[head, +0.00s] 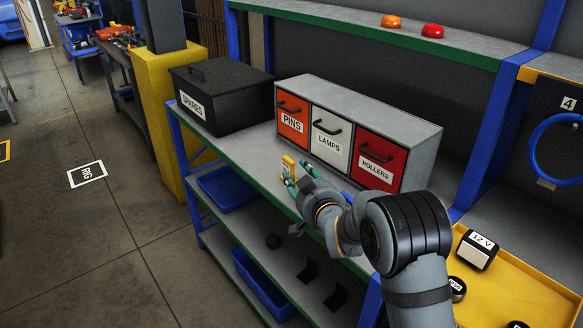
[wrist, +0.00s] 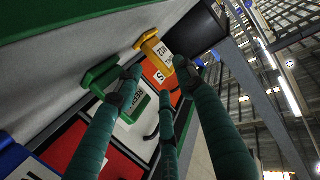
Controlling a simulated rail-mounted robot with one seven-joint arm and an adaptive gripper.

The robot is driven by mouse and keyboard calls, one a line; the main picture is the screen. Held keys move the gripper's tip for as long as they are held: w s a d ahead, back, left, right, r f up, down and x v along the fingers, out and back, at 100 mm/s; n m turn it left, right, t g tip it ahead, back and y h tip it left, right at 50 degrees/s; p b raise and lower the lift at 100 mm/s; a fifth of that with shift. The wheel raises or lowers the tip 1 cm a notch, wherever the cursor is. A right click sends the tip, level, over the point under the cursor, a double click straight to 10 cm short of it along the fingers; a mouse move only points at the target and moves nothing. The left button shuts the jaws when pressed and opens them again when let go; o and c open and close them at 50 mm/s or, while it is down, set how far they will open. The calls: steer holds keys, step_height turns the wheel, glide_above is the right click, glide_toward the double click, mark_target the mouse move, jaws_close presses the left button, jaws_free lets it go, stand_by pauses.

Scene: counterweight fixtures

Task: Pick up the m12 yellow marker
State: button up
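The yellow marker (wrist: 157,47), with a white label that reads M12, stands on the grey bench top in the wrist view. In the head view it (head: 288,162) shows small in front of the PINS drawer, just beyond my fingertips. My gripper (wrist: 158,75) has its teal fingers spread apart, with nothing held between them. The fingertips are close to the marker; whether any touches it I cannot tell. In the head view my gripper (head: 292,180) reaches over the bench's front edge, and my arm hides part of the bench.
A green marker (wrist: 103,76) stands beside the yellow one, close to a finger. A blue marker (wrist: 12,154) is farther left. Behind stand the drawer unit (head: 415,128) and the black SPARES box (head: 235,95). A yellow tray (head: 530,290) lies at right.

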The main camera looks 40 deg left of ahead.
mark_target(294, 170)
steer(key=shift+w+a+f+p, duration=0.1)
steer(key=shift+w+a+p, duration=0.1)
steer(key=shift+a+p, duration=0.25)
steer(key=shift+f+p+x, duration=0.1)
steer(key=shift+p+x, duration=0.35)
steer(key=shift+x, duration=0.6)
steer(key=shift+f+p+x, duration=0.15)
steer(key=shift+p+x, duration=0.25)
steer(key=shift+x, duration=0.7)
steer(key=shift+d, duration=0.15)
steer(key=shift+c, duration=0.7)
steer(key=c, duration=0.8)
jaws_close()
